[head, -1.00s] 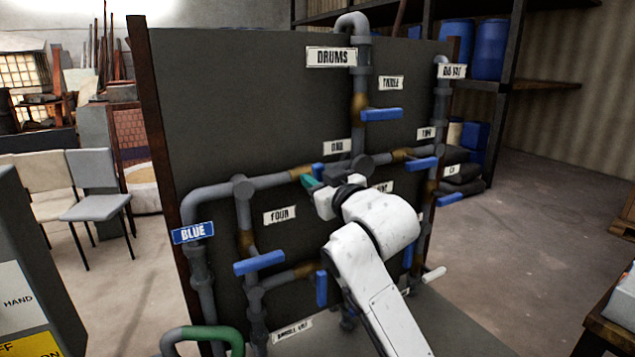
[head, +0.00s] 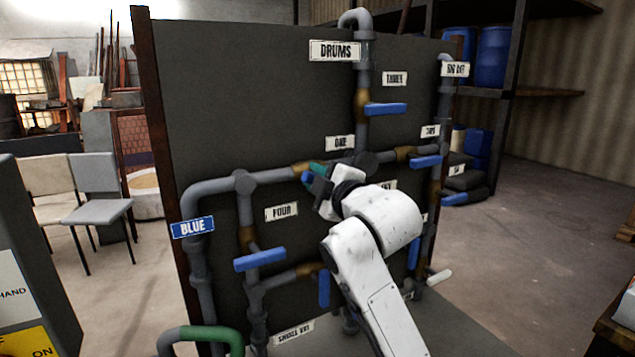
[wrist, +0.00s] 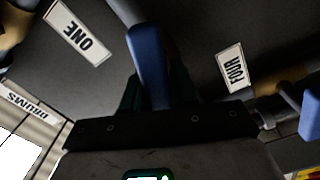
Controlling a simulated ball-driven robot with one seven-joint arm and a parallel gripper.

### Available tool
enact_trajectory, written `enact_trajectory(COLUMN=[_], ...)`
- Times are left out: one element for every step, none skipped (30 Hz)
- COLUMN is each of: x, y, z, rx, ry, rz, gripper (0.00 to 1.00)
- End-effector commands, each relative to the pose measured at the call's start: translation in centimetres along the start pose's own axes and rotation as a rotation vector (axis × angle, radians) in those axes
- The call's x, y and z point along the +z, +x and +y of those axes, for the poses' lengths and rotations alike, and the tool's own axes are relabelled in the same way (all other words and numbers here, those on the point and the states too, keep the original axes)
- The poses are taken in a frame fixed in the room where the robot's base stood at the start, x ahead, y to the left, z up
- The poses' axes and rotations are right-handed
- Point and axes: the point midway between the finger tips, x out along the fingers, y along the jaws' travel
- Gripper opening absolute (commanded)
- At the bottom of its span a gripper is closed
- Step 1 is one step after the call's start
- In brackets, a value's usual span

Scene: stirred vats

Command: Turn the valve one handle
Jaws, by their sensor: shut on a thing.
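The valve one handle (wrist: 148,55) is a blue lever, seen in the wrist view running up from between my fingers. Its blue end (head: 306,176) just shows in the head view beside the green finger. My gripper (head: 313,173) is shut on this handle, and the gripper (wrist: 152,92) also shows in the wrist view with a finger on each side of it. The brown valve body (head: 299,168) sits on the grey pipe below and left of the ONE label (head: 340,143). My gripper and wrist hide most of the handle in the head view.
Other blue handles are close by: the one under the THREE label (head: 386,109), one at right (head: 426,162), one below the FOUR label (head: 260,260) and an upright one (head: 324,288). Pipes run across the dark panel (head: 240,90). Open floor lies to the right.

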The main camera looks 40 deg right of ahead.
Motion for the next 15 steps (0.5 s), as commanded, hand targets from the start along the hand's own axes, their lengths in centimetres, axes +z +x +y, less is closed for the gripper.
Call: enact_trajectory(x=[0.05, 0.06, 0.06, 0.07, 0.07, 0.08, 0.08, 0.08, 0.08, 0.08, 0.08, 0.07, 0.06, 0.06, 0.06], y=[0.0, 0.0, 0.0, 0.0, 0.0, 0.0, 0.0, 0.0, 0.0, 0.0, 0.01, 0.01, 0.01, 0.01, 0.01], z=[-0.29, -0.31, -0.35, -0.38, -0.41, -0.45, -0.48, -0.51, -0.54, -0.55, -0.57, -0.58, -0.59, -0.59, -0.6], rx=[-0.001, -0.001, -0.001, -0.002, -0.002, -0.002, -0.003, -0.003, -0.003, -0.003, -0.004, -0.004, -0.004, -0.004, -0.004], ry=[-0.041, -0.067, -0.101, -0.125, -0.149, -0.179, -0.202, -0.221, -0.247, -0.267, -0.283, -0.305, -0.319, -0.334, -0.349], rz=[0.0, 0.0, 0.0, 0.0, 0.0, 0.0, 0.0, 0.0, 0.0, 0.0, 0.0, 0.0, 0.0, 0.001, 0.001], gripper=[0.0, 0.0, 0.0, 0.0, 0.0, 0.0, 0.0, 0.0, 0.0, 0.0, 0.0, 0.0, 0.0, 0.0, 0.0])
